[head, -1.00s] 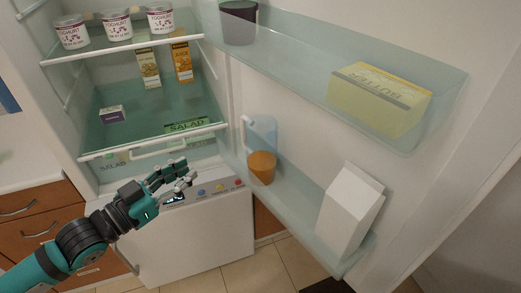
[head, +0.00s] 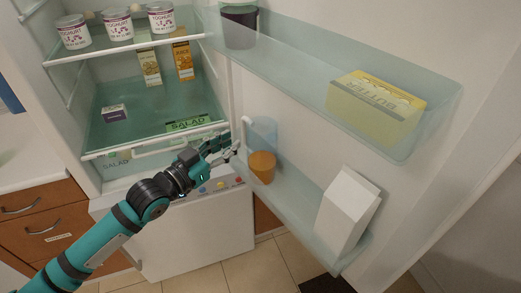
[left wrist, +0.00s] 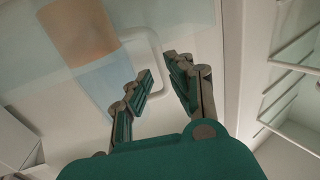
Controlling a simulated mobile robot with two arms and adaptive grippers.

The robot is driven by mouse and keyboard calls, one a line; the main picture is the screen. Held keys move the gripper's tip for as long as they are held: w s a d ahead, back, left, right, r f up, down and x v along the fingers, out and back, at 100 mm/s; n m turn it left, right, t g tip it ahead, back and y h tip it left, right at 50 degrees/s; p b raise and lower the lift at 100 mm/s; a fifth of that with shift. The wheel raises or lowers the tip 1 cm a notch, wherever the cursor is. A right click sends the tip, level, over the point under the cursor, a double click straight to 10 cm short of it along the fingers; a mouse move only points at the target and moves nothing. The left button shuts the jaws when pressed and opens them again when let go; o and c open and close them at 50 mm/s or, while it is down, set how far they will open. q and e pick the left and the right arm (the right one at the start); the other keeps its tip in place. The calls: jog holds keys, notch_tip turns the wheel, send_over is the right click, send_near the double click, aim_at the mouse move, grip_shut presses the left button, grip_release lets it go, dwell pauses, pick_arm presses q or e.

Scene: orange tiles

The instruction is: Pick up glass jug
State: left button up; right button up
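The glass jug (head: 263,140) stands in the lower door shelf of the fridge, with orange content (head: 262,167) in its lower part and a pale handle (head: 244,130) on its left side. In the left wrist view the jug (left wrist: 95,85) is at the upper left, its handle (left wrist: 158,68) pointing toward my fingers. My left gripper (head: 228,149) is just left of the jug, close to the handle. In the left wrist view its fingers (left wrist: 160,75) are apart, with nothing clearly held between them. Contact with the handle cannot be told. My right gripper is out of view.
A white carton (head: 347,210) leans in the same door shelf (head: 300,205), right of the jug. Above are a butter pack (head: 377,112) and a dark container (head: 239,27). Fridge shelves hold yoghurt cups (head: 118,24), cartons (head: 150,68) and a salad pack (head: 188,123).

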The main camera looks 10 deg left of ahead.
pick_arm(q)
jog(key=p+x, duration=0.1)
jog(key=x, duration=0.4)
jog(key=shift+a, duration=0.1)
jog(key=shift+s, duration=0.1)
grip_shut()
